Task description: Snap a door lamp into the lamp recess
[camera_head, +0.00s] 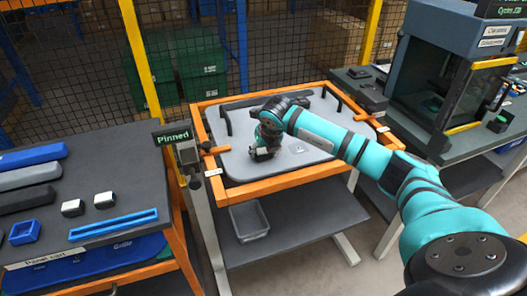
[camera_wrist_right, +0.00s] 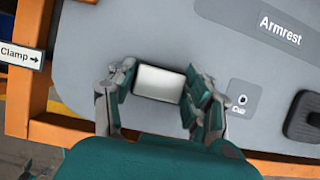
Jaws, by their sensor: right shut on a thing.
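My right gripper (camera_head: 262,152) is over the left part of the grey door panel (camera_head: 235,165), which lies in an orange frame. In the right wrist view my right gripper (camera_wrist_right: 158,98) is shut on a door lamp (camera_wrist_right: 158,83), a small block with a pale top, held between its two fingers. The lamp is over the panel (camera_wrist_right: 95,45); whether it touches the panel I cannot tell. The lamp recess does not show. Two more pale-topped lamps, one at left (camera_head: 73,207) and one at right (camera_head: 104,199), lie on the left-hand cart. My left gripper is out of view.
The panel bears a patch marked Armrest (camera_wrist_right: 280,28) and a small marked patch with a hole (camera_wrist_right: 242,98). A clamp (camera_head: 213,150) sits at the frame's left edge, near a "Pinned" sign (camera_head: 173,136). A grey bin (camera_head: 248,220) stands on the shelf below.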

